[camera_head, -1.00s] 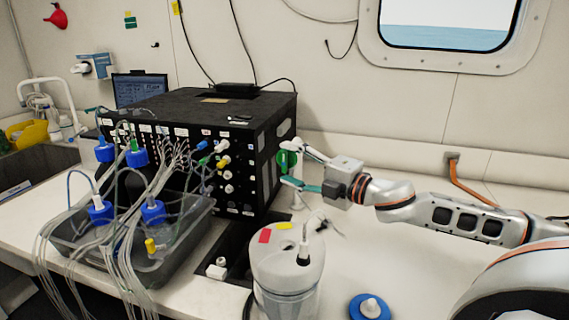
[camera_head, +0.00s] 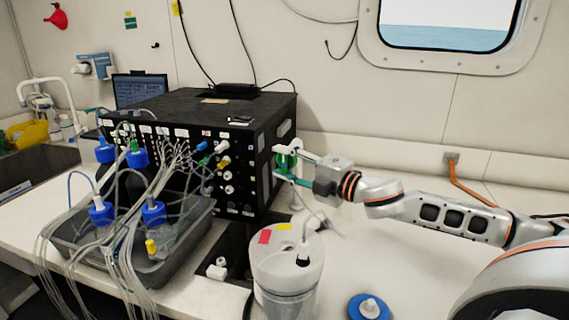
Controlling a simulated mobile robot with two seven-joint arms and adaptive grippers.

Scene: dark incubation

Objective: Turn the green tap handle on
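The green tap handle (camera_head: 287,162) is at the right side of the black box, above the bench. My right gripper (camera_head: 284,164) reaches it from the right. Its two fingers are spread, one above and one below the handle, with the handle between them. I cannot tell whether either finger touches it. The fingers partly cover the handle and the tap. My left gripper is not in view.
The black box (camera_head: 200,105) with many ports and tubes stands behind a grey tray (camera_head: 75,240) of blue-capped bottles. A white-lidded container (camera_head: 285,265) stands in front of the tap. A blue round piece (camera_head: 369,308) lies at the front.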

